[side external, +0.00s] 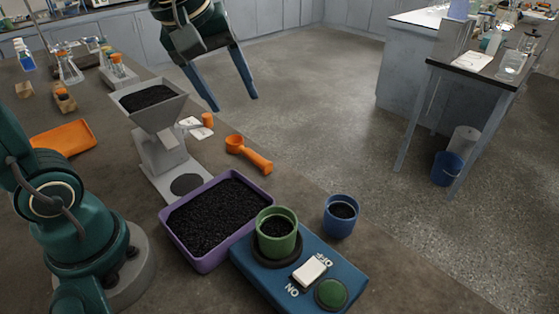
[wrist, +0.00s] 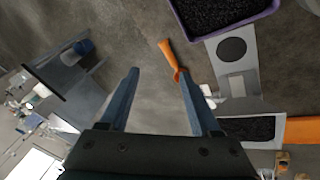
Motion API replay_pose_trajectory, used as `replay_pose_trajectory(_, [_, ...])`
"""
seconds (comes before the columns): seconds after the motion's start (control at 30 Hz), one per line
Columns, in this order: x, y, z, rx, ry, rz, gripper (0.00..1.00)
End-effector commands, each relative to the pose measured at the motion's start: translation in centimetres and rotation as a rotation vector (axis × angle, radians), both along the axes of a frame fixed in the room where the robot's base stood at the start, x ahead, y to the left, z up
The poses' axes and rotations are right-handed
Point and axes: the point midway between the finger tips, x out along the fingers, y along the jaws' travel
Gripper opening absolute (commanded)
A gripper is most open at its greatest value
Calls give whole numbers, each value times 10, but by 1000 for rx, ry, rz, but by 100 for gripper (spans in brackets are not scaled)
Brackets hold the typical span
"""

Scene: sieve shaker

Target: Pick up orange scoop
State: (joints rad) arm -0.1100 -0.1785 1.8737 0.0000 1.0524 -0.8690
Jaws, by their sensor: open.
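A grey hopper stand (side external: 163,154) with black grains stands left of the scoop. A purple tray (side external: 197,264) of grains lies in front. A blue shaker (side external: 262,277) holds a green cup (side external: 277,222); a blue cup (side external: 340,228) stands beside it. An orange tray (side external: 63,138) lies further left.

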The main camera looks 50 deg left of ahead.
Motion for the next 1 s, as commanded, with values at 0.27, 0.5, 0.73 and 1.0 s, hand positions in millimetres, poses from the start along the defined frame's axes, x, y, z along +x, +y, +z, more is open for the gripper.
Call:
replay_pose_trajectory(0.27, [63, 39, -42, -111, 135, 364, 64])
replay_pose_trajectory(0.5, [90, 74, -104, -151, 261, 553, 64])
replay_pose_trajectory(0.73, [87, 88, -145, -160, 356, 596, 64])
replay_pose_trajectory(1.0, [84, 90, -175, -162, 371, 602, 64])
